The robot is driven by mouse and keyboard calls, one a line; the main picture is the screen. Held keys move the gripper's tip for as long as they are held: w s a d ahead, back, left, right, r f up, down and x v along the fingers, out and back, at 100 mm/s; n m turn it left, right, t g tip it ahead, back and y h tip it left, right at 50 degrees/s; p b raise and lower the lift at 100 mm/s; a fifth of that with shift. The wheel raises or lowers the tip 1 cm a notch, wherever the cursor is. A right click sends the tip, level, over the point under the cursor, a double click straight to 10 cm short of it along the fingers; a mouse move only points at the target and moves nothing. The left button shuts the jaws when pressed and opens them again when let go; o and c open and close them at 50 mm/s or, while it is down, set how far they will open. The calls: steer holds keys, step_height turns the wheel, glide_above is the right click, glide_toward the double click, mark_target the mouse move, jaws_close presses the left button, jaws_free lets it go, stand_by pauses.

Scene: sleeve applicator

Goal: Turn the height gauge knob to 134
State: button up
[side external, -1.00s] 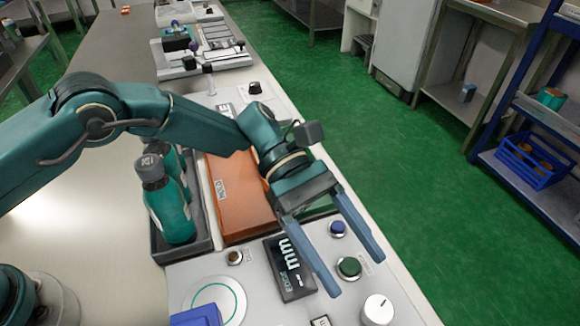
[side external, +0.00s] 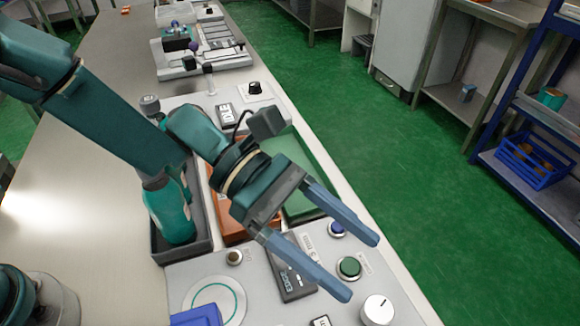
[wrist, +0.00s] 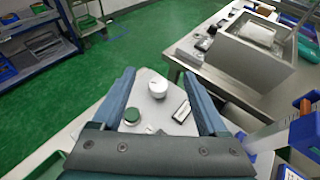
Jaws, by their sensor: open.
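A white round knob (side external: 378,310) stands on the grey control panel (side external: 335,292) near its front right, with a small mark on top. It also shows in the wrist view (wrist: 158,87), between the fingers. A black knob (side external: 254,88) stands on the panel's far part. I cannot read which knob is the height gauge. My gripper (side external: 361,268) is open and empty, above the panel and behind the white knob in the side view.
A green button (side external: 349,268) and a blue button (side external: 337,228) sit on the panel near the fingers. A teal bottle (side external: 170,212) stands in a dark tray at left, beside an orange tray (side external: 228,231) and a green tray (side external: 300,165). Green floor lies to the right.

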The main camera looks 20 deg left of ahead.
mark_target(372, 304)
step_height(372, 304, down, 5)
steer(key=shift+s+a+f, duration=0.15)
steer(key=shift+f, duration=0.05)
steer(key=shift+x, duration=2.55)
jaws_close()
